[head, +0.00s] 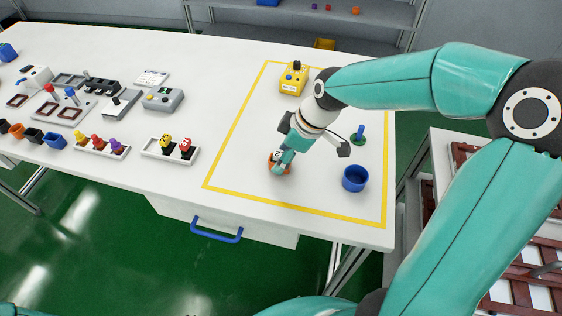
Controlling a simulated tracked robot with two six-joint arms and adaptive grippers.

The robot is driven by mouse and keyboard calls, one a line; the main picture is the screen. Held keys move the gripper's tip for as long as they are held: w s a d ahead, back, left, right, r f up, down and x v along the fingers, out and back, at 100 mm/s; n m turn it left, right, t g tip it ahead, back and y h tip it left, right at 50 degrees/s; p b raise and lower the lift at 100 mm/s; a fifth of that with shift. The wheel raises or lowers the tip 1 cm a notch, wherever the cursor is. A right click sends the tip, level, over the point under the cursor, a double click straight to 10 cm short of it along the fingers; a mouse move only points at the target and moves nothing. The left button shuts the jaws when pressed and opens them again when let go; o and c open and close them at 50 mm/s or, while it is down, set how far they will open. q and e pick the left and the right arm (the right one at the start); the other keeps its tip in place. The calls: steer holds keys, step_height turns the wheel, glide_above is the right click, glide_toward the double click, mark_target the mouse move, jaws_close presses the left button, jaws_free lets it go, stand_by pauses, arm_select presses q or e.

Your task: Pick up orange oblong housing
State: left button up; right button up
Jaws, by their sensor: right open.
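The orange housing (287,169) sits on the white table inside the yellow-outlined area, near its left side. It is small in the head view and partly hidden by the gripper, so its full shape is unclear. My right gripper (280,160) reaches down to it from above with its fingers open. The fingertips are right at the housing; I cannot tell whether they touch it. My left gripper is not in view.
A blue round cup (355,179) and a blue peg on a green base (359,136) stand right of the gripper. A yellow box with a black knob (293,77) stands behind. A tray with figures (170,148) lies left. The outlined area's front is clear.

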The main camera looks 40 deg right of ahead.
steer(key=shift+w+a+f, duration=0.15)
steer(key=shift+w+f, duration=0.05)
steer(key=shift+f, duration=0.35)
jaws_close()
steer(key=shift+r, duration=0.2)
